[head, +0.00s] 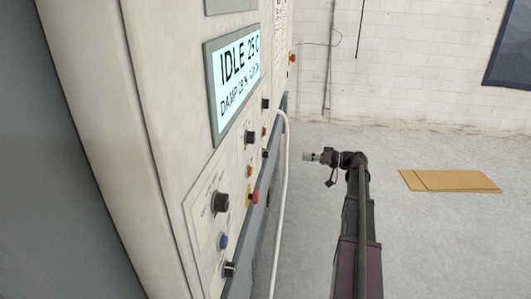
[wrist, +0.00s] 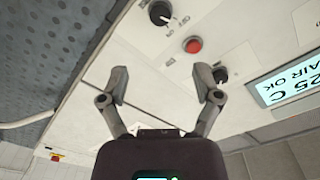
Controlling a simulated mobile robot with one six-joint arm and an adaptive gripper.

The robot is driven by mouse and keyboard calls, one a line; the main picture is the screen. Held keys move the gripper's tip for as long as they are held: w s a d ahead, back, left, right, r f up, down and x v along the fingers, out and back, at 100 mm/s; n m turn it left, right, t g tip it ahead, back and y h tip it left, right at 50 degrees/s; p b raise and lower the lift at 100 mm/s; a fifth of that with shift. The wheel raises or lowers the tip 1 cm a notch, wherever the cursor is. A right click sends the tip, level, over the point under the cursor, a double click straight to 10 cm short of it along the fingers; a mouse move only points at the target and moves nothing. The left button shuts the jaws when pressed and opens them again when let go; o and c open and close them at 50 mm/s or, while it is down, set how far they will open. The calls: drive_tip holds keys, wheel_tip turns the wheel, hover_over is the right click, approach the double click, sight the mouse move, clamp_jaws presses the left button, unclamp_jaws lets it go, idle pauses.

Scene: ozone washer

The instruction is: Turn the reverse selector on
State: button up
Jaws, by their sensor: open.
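The control panel (head: 200,190) carries several black knobs and coloured buttons. Its labels are too small to read, so I cannot tell which knob is the reverse selector. In the wrist view a black knob (wrist: 159,13) is at the top, a red button (wrist: 193,45) is below it, and another black knob (wrist: 220,75) is partly hidden behind the right finger. My gripper (wrist: 163,82) is open, with nothing between its fingers and a bare pale panel area beyond them. In the head view my gripper (head: 312,157) is to the right of the panel, apart from it.
A lit display (head: 236,77) reads IDLE 25 C. A pale hose (head: 283,180) runs down beside the machine. A flat cardboard piece (head: 450,180) lies on the otherwise open floor at right.

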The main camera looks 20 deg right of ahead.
sight(265, 153)
drive_tip(key=shift+w+a, duration=0.1)
drive_tip(key=shift+a, duration=0.05)
drive_tip(key=x, duration=1.3)
drive_tip(key=shift+w+a, duration=0.15)
drive_tip(key=shift+a, duration=0.15)
drive_tip(key=shift+c, duration=0.2)
